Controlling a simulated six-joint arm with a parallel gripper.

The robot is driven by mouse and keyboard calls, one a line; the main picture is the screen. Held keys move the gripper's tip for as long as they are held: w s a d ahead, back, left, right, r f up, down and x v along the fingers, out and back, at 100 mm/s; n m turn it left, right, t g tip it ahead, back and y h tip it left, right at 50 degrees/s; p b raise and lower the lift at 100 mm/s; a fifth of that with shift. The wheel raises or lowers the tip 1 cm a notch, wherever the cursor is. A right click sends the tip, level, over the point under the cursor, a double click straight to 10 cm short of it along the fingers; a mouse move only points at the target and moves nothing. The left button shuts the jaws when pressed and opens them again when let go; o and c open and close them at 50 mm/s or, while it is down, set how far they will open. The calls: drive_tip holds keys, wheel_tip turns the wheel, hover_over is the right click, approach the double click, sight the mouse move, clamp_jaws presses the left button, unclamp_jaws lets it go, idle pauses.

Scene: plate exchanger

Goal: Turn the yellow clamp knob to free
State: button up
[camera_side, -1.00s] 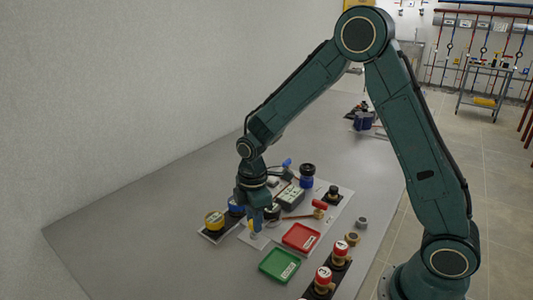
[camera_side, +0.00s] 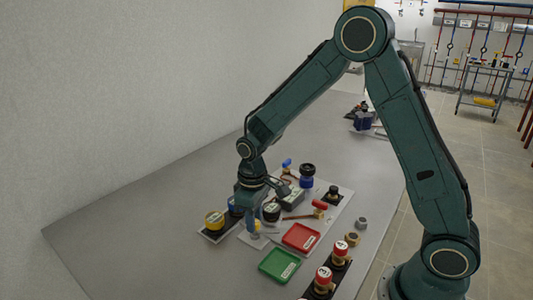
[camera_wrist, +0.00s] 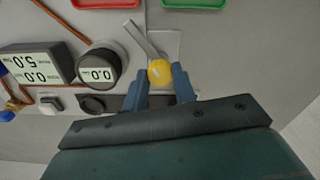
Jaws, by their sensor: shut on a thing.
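The yellow clamp knob (camera_wrist: 159,73) shows as a round yellow cap in the wrist view. A flat grey bar (camera_wrist: 141,39) extends from it toward the upper left, over a light plate. My gripper (camera_wrist: 160,82) has its two blue fingers on either side of the knob and is shut on it. In the side view my gripper (camera_side: 256,228) points down at the front of the light panel. There the fingers hide most of the knob.
A round gauge (camera_wrist: 99,68) and a two-line display box (camera_wrist: 38,62) stand left of the knob in the wrist view. A red tray (camera_side: 301,238) and a green tray (camera_side: 280,265) lie nearby. Yellow-topped and blue-topped cylinders stand on a dark strip (camera_side: 215,238) beside my gripper.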

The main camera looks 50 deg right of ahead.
drive_tip(key=m, duration=0.3)
drive_tip(key=shift+m, duration=2.2)
drive_tip(key=o, duration=1)
drive_tip(key=shift+r, duration=0.1)
wheel_tip(320, 180, up, 14)
